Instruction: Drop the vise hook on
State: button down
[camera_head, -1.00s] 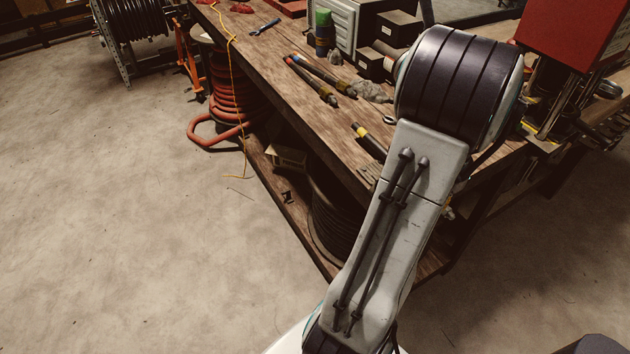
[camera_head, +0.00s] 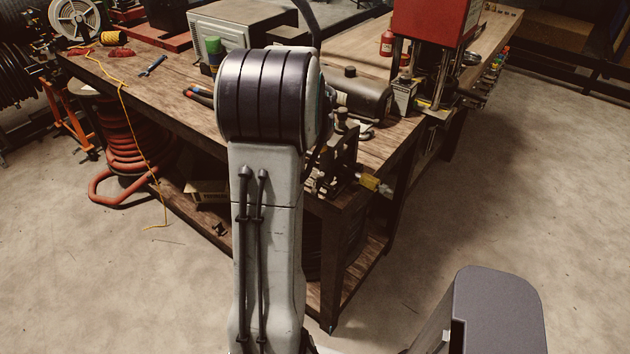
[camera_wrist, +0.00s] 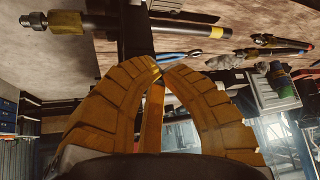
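My gripper (camera_wrist: 160,70) shows in the wrist view with its ribbed orange fingers drawn together at the tips. A dark upright bar (camera_wrist: 135,28) crosses the picture just beyond the tips; I cannot tell whether the gripper touches it. I cannot pick out the vise hook for certain. In the head view a dark vise-like device (camera_head: 340,165) is mounted at the near corner of the wooden workbench (camera_head: 130,75). My arm partly covers it and hides my gripper.
A dark cylinder (camera_head: 362,97) and a red press (camera_head: 430,22) stand along the bench. A red hose coil (camera_head: 120,150) stands below left. The floor on both sides is open.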

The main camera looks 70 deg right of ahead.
aim_at(317, 180)
jog(key=shift+f, duration=0.15)
dwell(0.3)
jog(key=f+b, duration=0.2)
jog(key=f, duration=0.1)
jog(key=f+b, duration=0.4)
jog(key=f, duration=0.1)
jog(key=shift+a+f+b, duration=0.3)
jog(key=shift+a+f, duration=0.05)
jog(key=shift+a, duration=0.05)
jog(key=shift+d+f, duration=0.2)
jog(key=shift+d, duration=0.1)
jog(key=shift+a+r, duration=0.15)
jog(key=shift+r, duration=0.05)
jog(key=shift+r, duration=0.15)
dwell(0.4)
jog(key=shift+f+b, duration=1.2)
jog(key=shift+b, duration=0.25)
dwell(1.2)
jog(key=shift+r, duration=0.2)
jog(key=shift+r+p, duration=0.75)
jog(key=shift+r, duration=0.25)
